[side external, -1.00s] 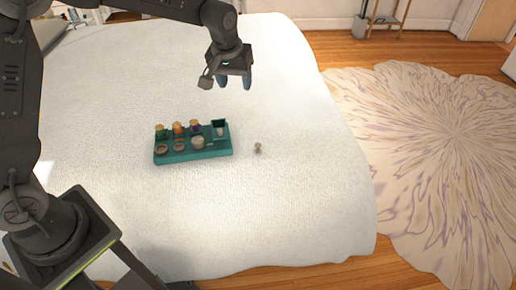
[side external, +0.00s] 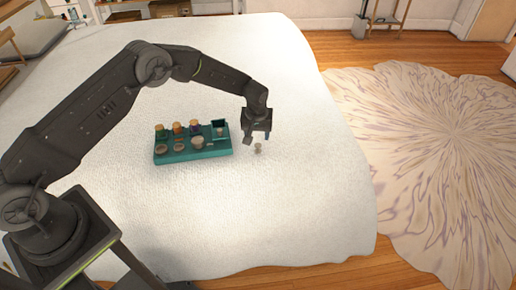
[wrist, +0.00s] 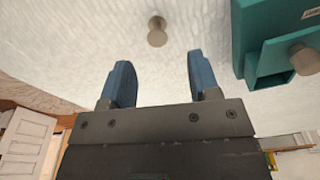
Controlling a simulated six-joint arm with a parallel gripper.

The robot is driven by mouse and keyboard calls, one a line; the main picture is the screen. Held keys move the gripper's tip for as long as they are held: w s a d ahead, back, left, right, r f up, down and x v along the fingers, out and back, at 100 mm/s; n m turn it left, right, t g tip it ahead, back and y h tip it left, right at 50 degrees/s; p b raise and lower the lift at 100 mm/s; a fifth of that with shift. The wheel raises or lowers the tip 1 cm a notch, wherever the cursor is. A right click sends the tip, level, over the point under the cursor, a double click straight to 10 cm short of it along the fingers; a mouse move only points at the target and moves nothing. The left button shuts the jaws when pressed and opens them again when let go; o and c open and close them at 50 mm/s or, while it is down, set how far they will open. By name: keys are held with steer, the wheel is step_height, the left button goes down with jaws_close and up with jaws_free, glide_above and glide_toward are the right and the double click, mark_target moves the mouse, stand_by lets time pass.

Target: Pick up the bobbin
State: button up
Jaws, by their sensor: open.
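A small beige bobbin (side external: 258,147) stands on the white bedspread, just right of the teal tray (side external: 190,155). In the wrist view the bobbin (wrist: 157,31) shows beyond the fingertips, roughly in line with the gap between them. My gripper (side external: 257,137) is above the bobbin and slightly behind it in the side view. Its two blue fingers (wrist: 160,72) are apart and nothing is between them. I cannot tell exactly how high the fingertips are above the bedspread.
The teal tray holds several coloured spools, round pieces and a small square box (side external: 220,128) at its right end, close to my gripper. The tray's corner (wrist: 275,52) also shows at the wrist view's right. The bedspread (side external: 300,200) right and front of the bobbin is clear.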

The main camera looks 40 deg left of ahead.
mark_target(258, 145)
steer(key=shift+w+f, duration=0.15)
steer(key=shift+f, duration=1.5)
steer(key=shift+w+f, duration=0.15)
steer(key=shift+f, duration=1.5)
steer(key=shift+c, duration=0.5)
steer(key=c, duration=0.9)
